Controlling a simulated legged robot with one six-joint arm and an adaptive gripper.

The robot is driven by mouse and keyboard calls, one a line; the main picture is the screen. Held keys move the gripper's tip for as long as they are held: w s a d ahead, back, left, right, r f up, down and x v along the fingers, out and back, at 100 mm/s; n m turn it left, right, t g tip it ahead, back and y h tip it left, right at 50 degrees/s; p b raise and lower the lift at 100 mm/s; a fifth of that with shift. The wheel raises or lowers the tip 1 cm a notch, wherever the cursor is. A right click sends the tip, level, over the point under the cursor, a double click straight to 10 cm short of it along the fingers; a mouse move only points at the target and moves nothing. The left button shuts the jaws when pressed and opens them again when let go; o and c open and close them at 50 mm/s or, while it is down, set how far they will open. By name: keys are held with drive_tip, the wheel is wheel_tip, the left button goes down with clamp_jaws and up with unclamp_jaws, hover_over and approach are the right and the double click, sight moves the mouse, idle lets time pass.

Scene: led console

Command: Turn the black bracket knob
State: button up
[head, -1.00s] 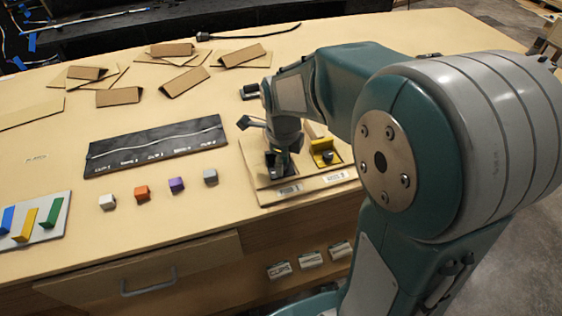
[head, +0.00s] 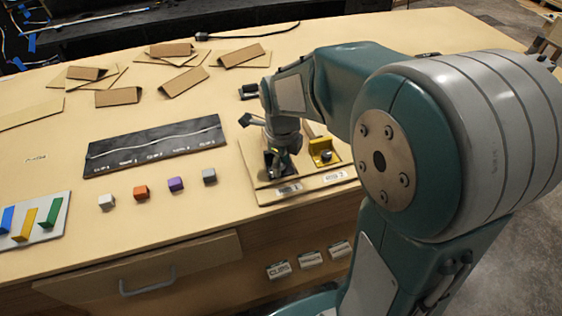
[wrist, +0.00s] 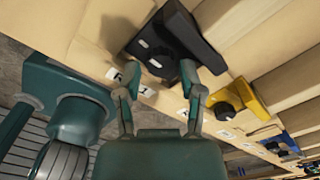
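The black bracket (wrist: 184,33) fills the upper middle of the wrist view, with its dark round knob (wrist: 160,62) low on its face. My gripper (wrist: 158,72) is open, with one finger on each side of the knob. I cannot tell whether either finger touches it. In the head view my gripper (head: 277,160) is down at the black bracket (head: 268,168) on the wooden panel and hides most of its knob.
A yellow bracket (head: 324,151) with a black knob stands just right; it also shows in the wrist view (wrist: 240,98). Several small cubes (head: 141,192) and a black strip board (head: 155,146) lie to the left. Cardboard pieces (head: 185,82) lie behind.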

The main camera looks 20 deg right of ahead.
wheel_tip(320, 180, up, 12)
idle(0.6)
idle(0.4)
